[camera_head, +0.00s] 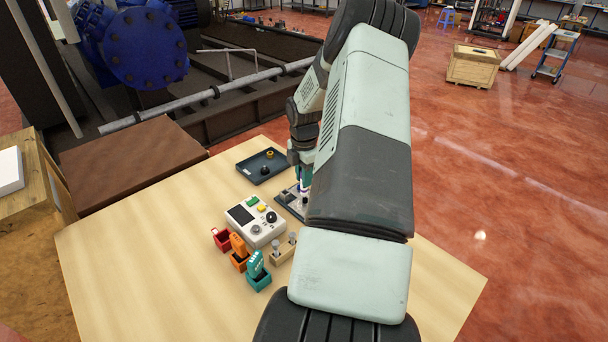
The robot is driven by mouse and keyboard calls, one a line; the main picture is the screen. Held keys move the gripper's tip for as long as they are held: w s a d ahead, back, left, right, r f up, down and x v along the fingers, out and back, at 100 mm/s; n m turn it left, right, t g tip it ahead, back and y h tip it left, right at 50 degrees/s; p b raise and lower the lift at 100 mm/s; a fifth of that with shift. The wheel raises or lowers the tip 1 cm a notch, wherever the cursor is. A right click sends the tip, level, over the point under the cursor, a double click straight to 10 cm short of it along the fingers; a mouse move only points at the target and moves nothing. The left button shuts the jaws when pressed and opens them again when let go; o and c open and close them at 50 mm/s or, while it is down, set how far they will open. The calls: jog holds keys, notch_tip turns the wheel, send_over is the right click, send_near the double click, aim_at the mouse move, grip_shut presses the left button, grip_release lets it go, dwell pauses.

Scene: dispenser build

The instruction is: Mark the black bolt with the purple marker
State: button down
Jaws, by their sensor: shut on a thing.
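My gripper (303,177) points down over the table, partly hidden behind my own arm. It is shut on a slim, upright, white and purple thing that looks like the purple marker (303,186). The marker's lower end is over a dark plate (283,196) with small light and dark parts. My arm covers the plate's right side, and I cannot tell if the tip touches anything. A shallow dark tray (250,175) behind and left holds a small black piece (265,171) and a brass-coloured piece (269,154). I cannot tell which small dark part is the black bolt.
Left of the plate stands a white control box (242,227) with a screen, green and yellow buttons and a black knob. In front are red (221,240), orange (239,260) and teal (259,277) holders and a wooden block (281,254) with pegs. The table's left (140,250) is clear.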

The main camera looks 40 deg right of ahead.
jog(key=shift+f, duration=0.3)
jog(key=shift+s+d+f, duration=0.2)
jog(key=shift+s+d, duration=0.25)
jog(key=shift+s, duration=0.15)
dwell(1.1)
jog(key=shift+s+d+r, duration=0.2)
jog(key=shift+s+d, duration=0.1)
jog(key=shift+d, duration=0.1)
dwell(0.3)
jog(key=shift+f, duration=0.7)
dwell(0.8)
jog(key=shift+r, duration=0.15)
jog(key=shift+r, duration=2.85)
